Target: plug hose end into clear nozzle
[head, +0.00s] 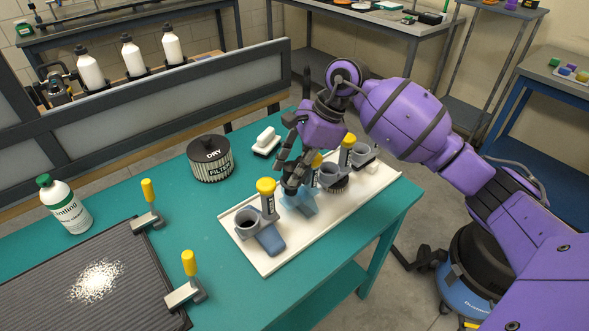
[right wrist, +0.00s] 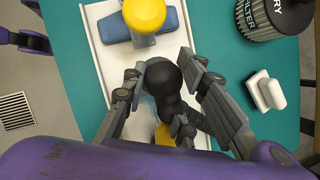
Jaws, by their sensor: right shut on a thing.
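My right gripper (head: 291,188) is over the white tray and shut on a dark, rounded piece (right wrist: 165,78), which looks like the hose end. The clear nozzle (head: 304,205) is a pale blue, see-through piece on the tray, directly below my right gripper. The fingers hide its upper part, and I cannot tell whether the dark piece touches it or is in it. A blue nozzle (head: 270,239) with a grey socket lies to its left, and a dark brush nozzle (head: 337,183) to its right. My left gripper is not in view.
The white tray (head: 268,265) has yellow-topped clamps (head: 266,187) standing close to the nozzles. A dry filter (head: 210,159) and a white-handled brush (head: 266,142) stand behind it. A blue vacuum (head: 457,292) is on the floor.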

